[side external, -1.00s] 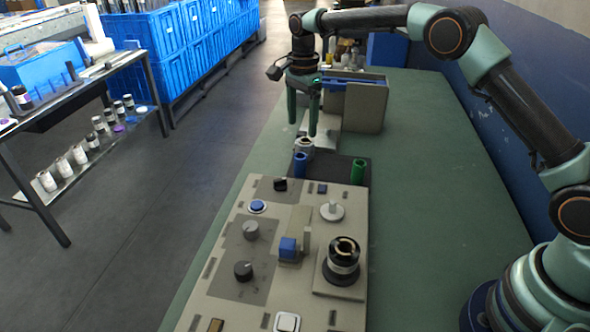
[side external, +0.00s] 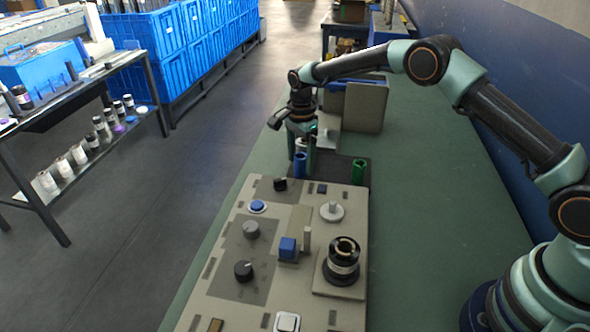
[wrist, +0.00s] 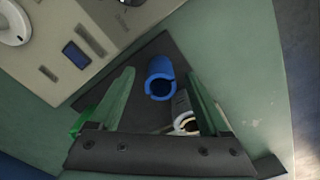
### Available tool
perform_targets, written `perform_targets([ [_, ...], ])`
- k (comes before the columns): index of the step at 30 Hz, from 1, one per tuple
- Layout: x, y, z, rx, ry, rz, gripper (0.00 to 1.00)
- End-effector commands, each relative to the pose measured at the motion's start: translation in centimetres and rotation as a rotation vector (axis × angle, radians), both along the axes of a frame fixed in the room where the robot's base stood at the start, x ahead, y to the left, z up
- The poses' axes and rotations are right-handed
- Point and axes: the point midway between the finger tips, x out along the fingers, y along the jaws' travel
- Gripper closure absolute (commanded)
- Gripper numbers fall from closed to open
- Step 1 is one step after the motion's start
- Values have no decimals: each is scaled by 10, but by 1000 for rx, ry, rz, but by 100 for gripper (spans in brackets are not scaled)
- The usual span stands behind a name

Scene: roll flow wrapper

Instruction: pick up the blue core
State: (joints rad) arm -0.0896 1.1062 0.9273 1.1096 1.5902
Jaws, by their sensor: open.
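The blue core (side external: 300,166) is a short hollow tube standing on a dark mat (side external: 336,168) behind the control panel. In the wrist view, the blue core (wrist: 160,80) shows its open end between the tips of my two fingers. My gripper (side external: 304,158) is lowered over it from above. In the wrist view, my gripper (wrist: 161,75) is open, with a gap visible on both sides of the core. Whether a finger touches the core cannot be told from the side.
The panel (side external: 225,290) has knobs, buttons and a black spool (side external: 342,262). A beige box (side external: 364,105) stands behind; the right table is clear.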

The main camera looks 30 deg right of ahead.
Motion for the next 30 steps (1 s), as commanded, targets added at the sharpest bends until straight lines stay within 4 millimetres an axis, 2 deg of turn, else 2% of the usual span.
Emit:
perform_targets([
  [3, 0, 0, -13, 0, 0, 0, 20],
  [9, 0, 0, -14, 0, -2, 0, 20],
  [10, 0, 0, -14, 0, -2, 0, 24],
  [16, 0, 0, -13, 0, -2, 0, 100],
  [25, 1, 0, -12, 0, -2, 0, 100],
  [30, 1, 0, -3, 0, -4, 0, 100],
])
